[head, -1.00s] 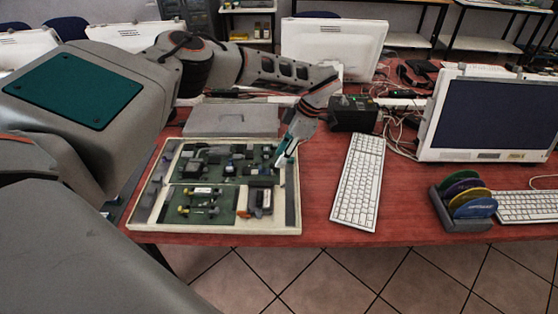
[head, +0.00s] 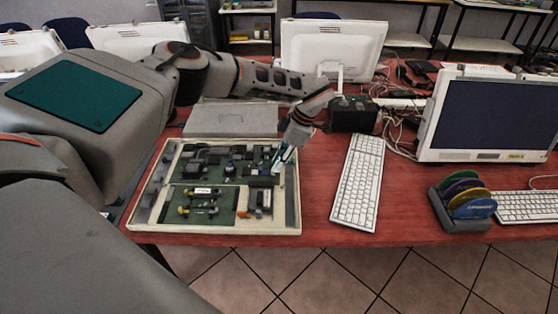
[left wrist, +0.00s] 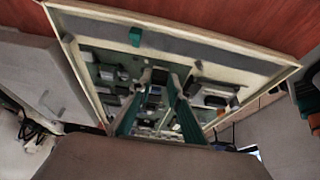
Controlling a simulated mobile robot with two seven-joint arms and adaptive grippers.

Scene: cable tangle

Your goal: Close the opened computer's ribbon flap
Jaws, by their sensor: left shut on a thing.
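The opened computer (head: 291,215) lies flat on the red table, a cream tray with a green board and several dark parts. My left gripper (head: 281,163) reaches down at the right part of the board, beside a dark block. It is shut on a small part there, seemingly the ribbon flap, mostly hidden by the fingers. In the left wrist view the teal fingers of my left gripper (left wrist: 157,82) point at the board of the computer (left wrist: 190,40), with a small dark part between their tips. How far the flap is tilted cannot be told. My right gripper is not in view.
A grey panel (head: 232,120) lies behind the computer. A white keyboard (head: 358,184) lies to its right, with a black box (head: 352,114) behind. A disc rack (head: 463,206) and a monitor (head: 490,115) stand farther right. Bare table shows between computer and keyboard.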

